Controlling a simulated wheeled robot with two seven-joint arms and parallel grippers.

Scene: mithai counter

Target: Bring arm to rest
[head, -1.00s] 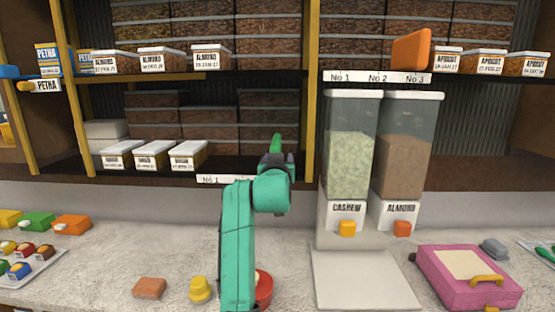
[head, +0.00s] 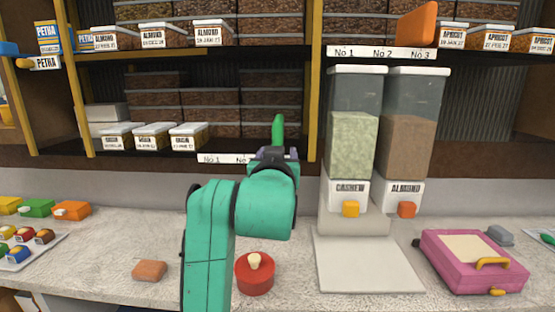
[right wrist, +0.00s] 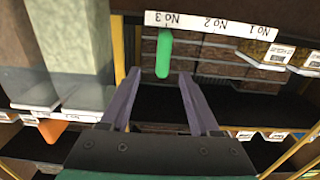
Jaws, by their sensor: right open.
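My right arm comes up in teal from the bottom of the head view, and its gripper (head: 278,152) is raised in front of the lower shelf. In the right wrist view, which is upside down, the two purple fingers of the gripper (right wrist: 157,78) stand apart with nothing clearly between them. An upright green piece (right wrist: 164,54) shows just beyond the fingertips, beside the shelf label. In the head view the green piece (head: 278,128) rises above the gripper. I cannot tell what it belongs to. My left gripper is not in view.
Dispensers of cashew (head: 349,145) and almond (head: 406,148) stand right of the arm. A red lidded pot (head: 255,280) and an orange-brown block (head: 149,271) lie on the counter (head: 120,240). A pink case (head: 455,275) is at right. Labelled boxes (head: 153,136) line the shelves.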

